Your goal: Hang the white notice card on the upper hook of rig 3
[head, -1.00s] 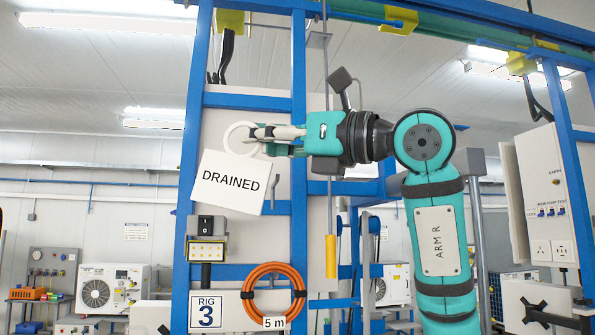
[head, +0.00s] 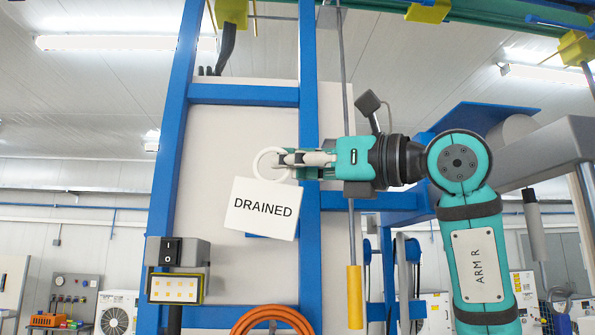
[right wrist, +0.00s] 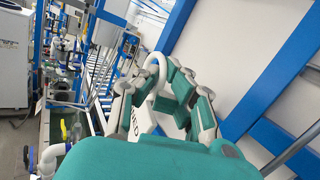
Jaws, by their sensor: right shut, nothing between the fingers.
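The white notice card (head: 262,208), marked DRAINED, hangs slightly tilted from its white ring (head: 261,163) in front of rig 3's pale panel (head: 215,130) in the head view. My right gripper (head: 282,160) is shut, its fingertips at the ring; it comes in from the right. The ring also shows at the fingertips in the right wrist view (right wrist: 160,68), with part of the card (right wrist: 137,120) below. I cannot tell whether the ring is around the fingertips or on a hook. No upper hook can be made out. My left gripper is not in view.
Blue posts and crossbars (head: 243,95) frame the panel. An orange hose coil (head: 272,315) hangs below the card. A rod with a yellow handle (head: 354,297) hangs right of the panel.

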